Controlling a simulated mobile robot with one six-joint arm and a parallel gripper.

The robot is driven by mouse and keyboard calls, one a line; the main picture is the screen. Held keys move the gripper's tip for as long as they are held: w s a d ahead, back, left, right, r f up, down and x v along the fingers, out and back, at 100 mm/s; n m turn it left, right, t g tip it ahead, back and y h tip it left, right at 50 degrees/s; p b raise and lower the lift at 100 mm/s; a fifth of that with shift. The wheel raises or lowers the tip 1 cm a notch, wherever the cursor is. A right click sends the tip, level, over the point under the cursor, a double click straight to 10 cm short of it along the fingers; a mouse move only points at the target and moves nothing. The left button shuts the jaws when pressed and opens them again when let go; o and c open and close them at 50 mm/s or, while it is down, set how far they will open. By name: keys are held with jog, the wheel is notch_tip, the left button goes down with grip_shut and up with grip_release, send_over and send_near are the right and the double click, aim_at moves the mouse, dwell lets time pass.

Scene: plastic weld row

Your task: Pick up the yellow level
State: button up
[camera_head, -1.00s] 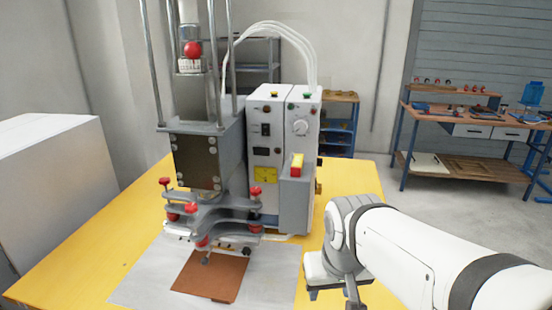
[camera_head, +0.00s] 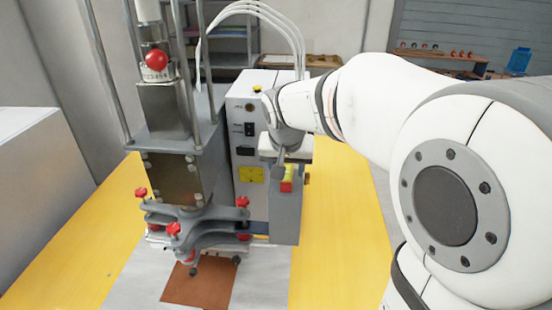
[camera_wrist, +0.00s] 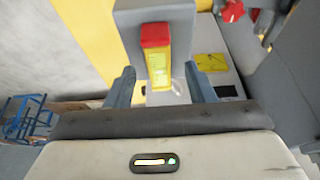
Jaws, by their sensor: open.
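The yellow level (camera_head: 286,185) is a small yellow block with a red end. It sits on top of the grey box (camera_head: 286,218) at the right of the welding machine. In the wrist view the level (camera_wrist: 157,68) lies between my two fingers, its red end toward the top of the picture. My gripper (camera_wrist: 160,82) is open, with one finger on each side of the level and a gap to each. In the head view my gripper (camera_head: 282,168) is right at the level and partly hides it.
The welding machine (camera_head: 180,180) with red knobs stands close on the left, its white control cabinet (camera_head: 250,130) behind the level. A brown plate (camera_head: 199,285) lies on the grey sheet. The yellow table (camera_head: 345,215) is clear on the right. A workbench (camera_head: 440,55) is far behind.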

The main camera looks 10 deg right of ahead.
jog(key=shift+x, duration=0.9)
jog(key=shift+c, duration=0.2)
grip_shut()
